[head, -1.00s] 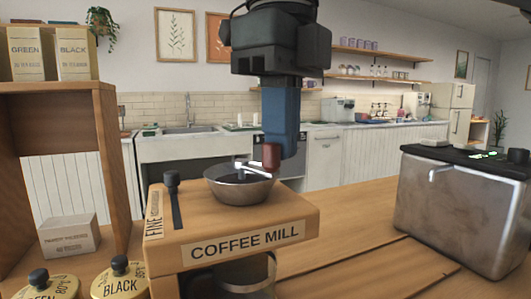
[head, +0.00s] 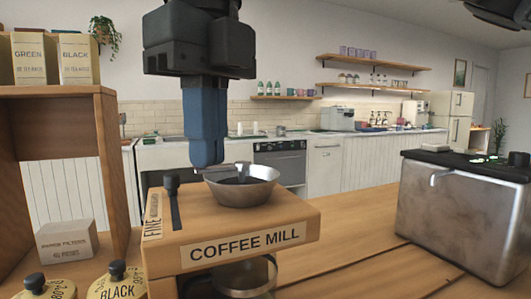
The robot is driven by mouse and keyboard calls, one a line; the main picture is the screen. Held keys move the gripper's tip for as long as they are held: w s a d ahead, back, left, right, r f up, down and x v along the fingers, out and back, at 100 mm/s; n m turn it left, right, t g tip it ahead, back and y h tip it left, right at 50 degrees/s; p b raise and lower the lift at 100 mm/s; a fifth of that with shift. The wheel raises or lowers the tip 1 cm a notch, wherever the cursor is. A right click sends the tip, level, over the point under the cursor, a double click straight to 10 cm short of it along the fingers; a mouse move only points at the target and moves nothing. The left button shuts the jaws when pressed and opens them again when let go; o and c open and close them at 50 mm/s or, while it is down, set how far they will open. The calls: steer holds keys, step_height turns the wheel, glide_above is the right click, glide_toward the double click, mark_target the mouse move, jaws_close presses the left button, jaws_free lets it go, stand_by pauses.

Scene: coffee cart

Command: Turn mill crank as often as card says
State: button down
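The wooden coffee mill (head: 310,222) stands on the counter in the head view, with a label reading COFFEE MILL on its front. A metal bowl-shaped hopper (head: 258,190) sits on its top. A bit of the metal crank (head: 242,170) shows over the hopper. My gripper (head: 206,164) points down at the hopper's left rim, its blue fingers close together. The crank's red knob is hidden at the fingertips; the crank has followed the gripper, so the fingers look shut on it. I cannot make out a card.
A dark lever (head: 172,195) marked FINE is on the mill's left top. Round tins, one labelled BLACK (head: 118,282), stand at front left near a shelf (head: 108,150) and a filter box (head: 66,240). A metal box (head: 465,215) stands right; the counter between is clear.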

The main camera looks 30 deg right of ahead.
steer(key=shift+w+a+r, duration=0.1)
steer(key=shift+w, duration=0.75)
steer(key=shift+w+d+p, duration=0.4)
steer(key=shift+w+d, duration=0.05)
steer(key=shift+w, duration=0.4)
steer(key=shift+w+d, duration=0.55)
steer(key=shift+w, duration=0.1)
steer(key=shift+d, duration=0.1)
